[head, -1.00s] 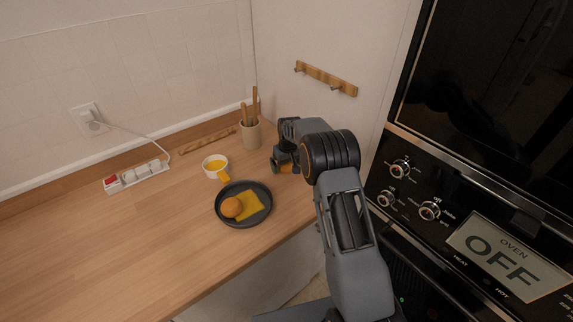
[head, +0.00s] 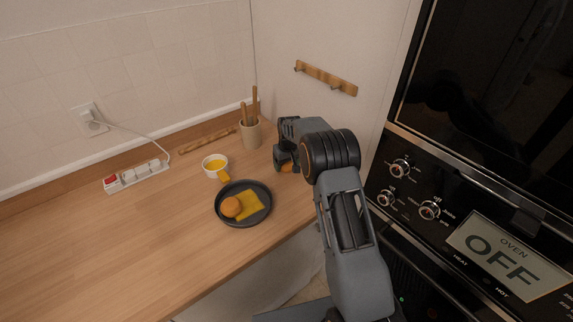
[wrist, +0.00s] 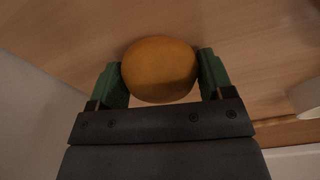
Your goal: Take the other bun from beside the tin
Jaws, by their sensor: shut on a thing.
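A bun (wrist: 159,69) sits between the green fingers of my gripper (wrist: 162,78) in the wrist view, with a finger against each side. In the head view my gripper (head: 286,165) is low over the counter to the right of the tin, and only a bit of the held bun (head: 287,168) shows beneath it. The dark round tin (head: 233,222) stands on the counter. Another bun (head: 231,207) lies in it beside a yellow cloth-like square (head: 251,203). Whether the held bun touches the counter is hard to tell.
A white cup (head: 215,164) with yellow contents stands behind the tin. A utensil pot (head: 251,134) stands at the back near the wall. A power strip (head: 137,177) lies at the left. The oven (head: 430,190) is at the right. The counter's front left is clear.

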